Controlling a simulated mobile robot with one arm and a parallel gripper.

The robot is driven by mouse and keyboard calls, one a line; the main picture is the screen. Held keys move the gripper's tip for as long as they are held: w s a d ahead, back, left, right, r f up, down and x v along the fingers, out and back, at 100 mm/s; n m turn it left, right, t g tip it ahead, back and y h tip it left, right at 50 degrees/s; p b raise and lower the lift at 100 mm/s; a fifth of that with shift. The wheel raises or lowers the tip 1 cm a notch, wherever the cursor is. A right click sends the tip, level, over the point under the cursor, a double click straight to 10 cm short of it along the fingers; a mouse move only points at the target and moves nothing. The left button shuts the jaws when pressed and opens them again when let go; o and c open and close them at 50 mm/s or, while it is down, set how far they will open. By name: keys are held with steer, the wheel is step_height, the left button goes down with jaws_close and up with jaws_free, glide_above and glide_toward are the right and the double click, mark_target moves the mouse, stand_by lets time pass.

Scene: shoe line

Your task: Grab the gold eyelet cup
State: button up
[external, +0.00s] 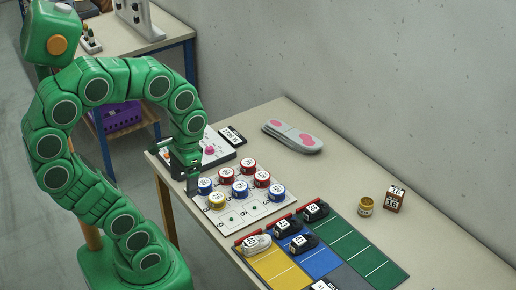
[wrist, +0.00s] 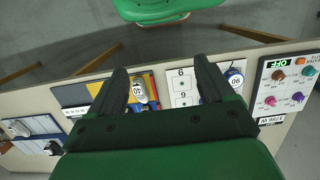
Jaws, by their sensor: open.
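The gold cup (external: 366,206) stands alone on the bare table top toward the right in the external view, beside a small brown block marked 16 (external: 394,198). I cannot make it out in the wrist view. My gripper (external: 188,178) is at the table's left end, near the board of round pots and well away from the gold cup. In the wrist view my gripper (wrist: 160,72) has its two black fingers wide apart with nothing held between them.
A white board (external: 248,215) holds several red, blue and yellow-rimmed numbered pots. A yellow, blue and green mat (external: 357,247) carries several small shoes. A control panel (external: 217,151) and a grey-pink insole shape (external: 292,136) lie further back. The wall borders the far side.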

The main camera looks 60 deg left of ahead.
steer(key=w+a+r+m+t+y, duration=0.1)
steer(key=w+a+r+m+y, duration=0.15)
steer(key=w, duration=0.45)
steer(key=w+a+r+m+t+y, duration=0.15)
steer(key=w+m, duration=0.25)
steer(key=w, duration=0.4)
steer(key=w+a+r+m+y, duration=0.1)
steer(key=w+a+m+y, duration=0.15)
steer(key=w, duration=0.45)
steer(key=m+t+y, duration=0.2)
steer(key=m+t, duration=0.8)
steer(key=m, duration=1)
glide_above(366, 205)
steer(key=s+d, duration=0.3)
steer(key=s, duration=0.1)
step_height(366, 205, down, 3)
steer(key=shift+h, duration=0.25)
steer(key=f, duration=2.5)
steer(key=shift+w+a+f, duration=0.15)
steer(key=shift+a+f, duration=0.05)
steer(key=shift+f, duration=0.7)
steer(key=shift+w+a+f, duration=0.1)
steer(key=shift+w, duration=0.05)
steer(key=shift+r+x, duration=0.15)
steer(key=shift+x, duration=1.7)
steer(key=shift+r+x, duration=0.1)
steer(key=shift+x, duration=1.8)
steer(key=shift+w, duration=0.15)
